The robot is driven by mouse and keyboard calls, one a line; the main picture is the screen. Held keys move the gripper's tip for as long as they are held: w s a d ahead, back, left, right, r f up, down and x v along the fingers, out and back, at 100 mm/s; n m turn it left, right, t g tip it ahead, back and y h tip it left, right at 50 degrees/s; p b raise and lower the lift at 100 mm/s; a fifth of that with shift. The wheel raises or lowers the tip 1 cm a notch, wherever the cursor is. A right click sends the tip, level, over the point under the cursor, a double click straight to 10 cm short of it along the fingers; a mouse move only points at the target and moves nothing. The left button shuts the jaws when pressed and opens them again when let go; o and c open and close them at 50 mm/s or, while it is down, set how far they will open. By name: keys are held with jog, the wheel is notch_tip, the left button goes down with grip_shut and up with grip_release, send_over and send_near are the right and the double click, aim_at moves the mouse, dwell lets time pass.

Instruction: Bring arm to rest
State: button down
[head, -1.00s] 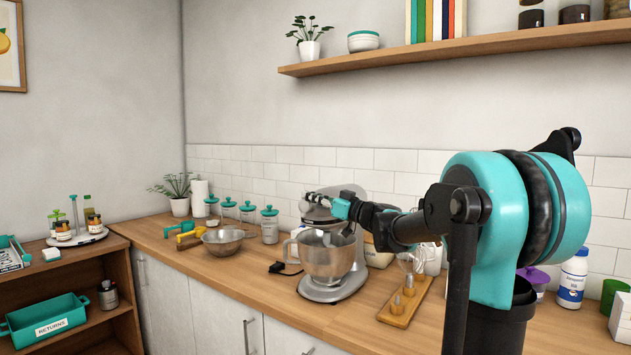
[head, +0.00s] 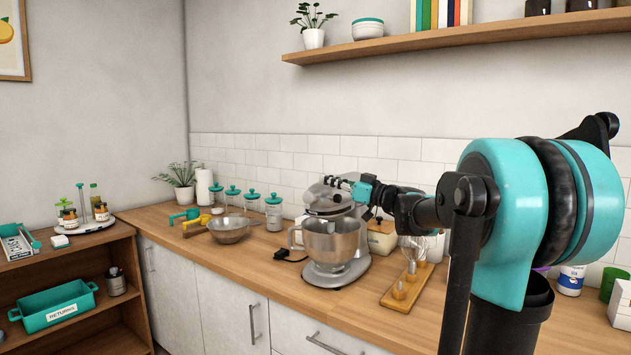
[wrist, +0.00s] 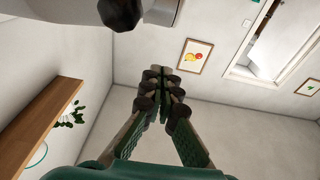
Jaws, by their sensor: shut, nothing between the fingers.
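My arm reaches from the right side of the head view over the counter. My gripper (head: 337,181) is at its far end, in front of the upper part of the stand mixer (head: 333,240). In the wrist view my gripper (wrist: 162,82) has its fingers together, with nothing between them. That view faces the upper walls and a framed fruit picture (wrist: 194,56). The mixer's head is partly hidden behind my arm.
The wooden counter (head: 285,288) holds a metal bowl (head: 229,229), teal-lidded jars (head: 274,212) and a wooden stand (head: 408,287). A shelf (head: 440,38) runs above. A teal bin (head: 53,309) sits in the low cabinet at left. The counter's front edge is clear.

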jog(key=s+f+m+g+h, duration=0.25)
jog(key=s+f, duration=0.55)
jog(key=f, duration=0.5)
jog(key=s+f+m+g+h, duration=0.2)
jog(key=s+f+g+h, duration=0.15)
jog(key=s+f, duration=0.6)
jog(key=s+d+f+m+h, duration=0.2)
jog(key=s+d+f+h, duration=0.1)
jog(key=f, duration=0.4)
jog(key=s+d+f+m+g+h, duration=0.1)
jog(key=s+d+f+m+h, duration=0.1)
jog(key=s+d+f, duration=0.4)
jog(key=s+d+f+m+h, duration=0.2)
jog(key=s+d+f+h, duration=0.2)
jog(key=f, duration=0.6)
jog(key=shift+s+d+f+h, duration=0.3)
jog(key=shift+s+h, duration=0.1)
jog(key=shift+s, duration=0.6)
